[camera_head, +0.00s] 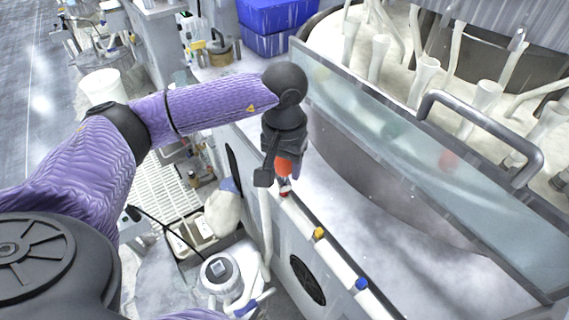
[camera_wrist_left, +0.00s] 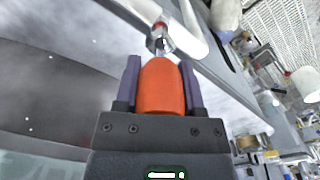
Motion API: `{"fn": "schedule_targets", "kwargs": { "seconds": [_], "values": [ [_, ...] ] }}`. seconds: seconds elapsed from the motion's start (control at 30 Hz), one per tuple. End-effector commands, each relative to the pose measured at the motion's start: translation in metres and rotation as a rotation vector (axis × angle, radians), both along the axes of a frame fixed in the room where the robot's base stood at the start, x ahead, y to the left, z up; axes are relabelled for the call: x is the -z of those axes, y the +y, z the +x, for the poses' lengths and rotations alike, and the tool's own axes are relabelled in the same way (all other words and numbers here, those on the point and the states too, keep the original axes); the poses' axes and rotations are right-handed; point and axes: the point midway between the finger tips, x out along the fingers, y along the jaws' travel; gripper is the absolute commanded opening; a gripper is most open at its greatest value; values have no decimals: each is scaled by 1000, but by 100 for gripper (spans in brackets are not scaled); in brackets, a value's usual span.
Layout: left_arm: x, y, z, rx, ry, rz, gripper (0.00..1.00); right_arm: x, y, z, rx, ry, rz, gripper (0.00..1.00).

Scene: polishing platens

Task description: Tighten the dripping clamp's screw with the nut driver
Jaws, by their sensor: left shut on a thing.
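My left gripper (camera_head: 284,163) is shut on the orange handle of the nut driver (camera_head: 284,167), above the white hose (camera_head: 296,214) along the edge of the machine. In the left wrist view the handle (camera_wrist_left: 162,88) sits between the two fingers, and the short metal shaft points away toward a metal clamp with a red part (camera_wrist_left: 160,26) on the hose. The driver's tip is at or very close to this clamp; I cannot tell whether it is seated on the screw. A yellow clamp (camera_head: 319,233) and a blue clamp (camera_head: 361,284) sit farther along. I cannot make out a drip.
A clear guard panel (camera_head: 400,150) with a grey handle (camera_head: 480,125) stands right of the hose, before the round platen tub. A white pump-like unit (camera_head: 222,277) and a white grid (camera_head: 165,190) lie lower left. Blue crates (camera_head: 270,42) stand at the back.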

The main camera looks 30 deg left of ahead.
Motion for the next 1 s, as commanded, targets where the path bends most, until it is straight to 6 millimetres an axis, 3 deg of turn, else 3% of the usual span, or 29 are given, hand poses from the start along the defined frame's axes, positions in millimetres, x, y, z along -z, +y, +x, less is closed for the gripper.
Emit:
{"fn": "schedule_targets", "kwargs": {
  "seconds": [1.0],
  "values": [
    [8, 0, 0, 0, 0, 0, 0, 10, 0, -1, 0, 3, 0, 92]
  ]
}}
